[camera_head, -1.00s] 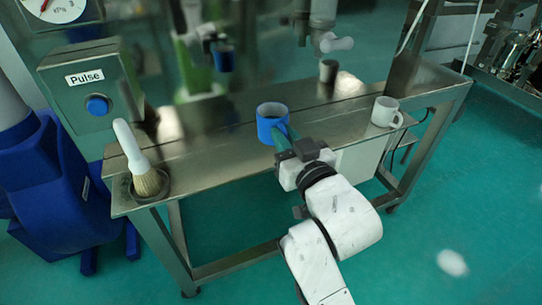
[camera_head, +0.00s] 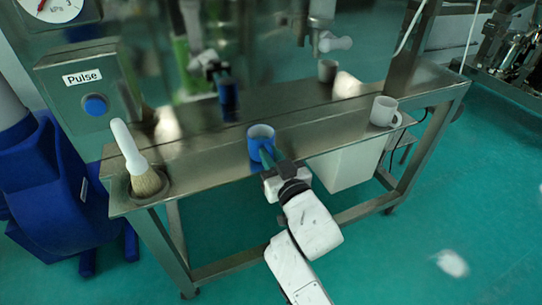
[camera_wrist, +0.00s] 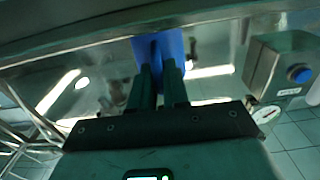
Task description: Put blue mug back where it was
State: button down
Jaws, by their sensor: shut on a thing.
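The blue mug (camera_head: 257,142) is upright at the front part of the metal bench (camera_head: 210,168), near its middle. Whether its base touches the bench top is hard to tell. My gripper (camera_head: 266,157) is shut on the near side of the mug. In the wrist view, the mug (camera_wrist: 150,48) shows as a blue patch beyond the fingertips of my gripper (camera_wrist: 160,72), and the fingers hide part of it.
A white mug (camera_head: 384,111) stands at the bench's right end. A brush (camera_head: 142,172) stands in a round holder at the left end. The Pulse button box (camera_head: 92,85) is behind it. A white bin (camera_head: 345,167) is under the bench. Bench top between brush and blue mug is clear.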

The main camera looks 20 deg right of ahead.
jog(key=shift+f, duration=0.1)
jog(key=c, duration=1.6)
grip_release()
jog(key=o, duration=0.5)
jog(key=shift+r, duration=0.25)
jog(key=s+b, duration=0.1)
jog(key=s, duration=1.1)
jog(key=shift+b, duration=0.4)
jog(key=shift+f, duration=0.1)
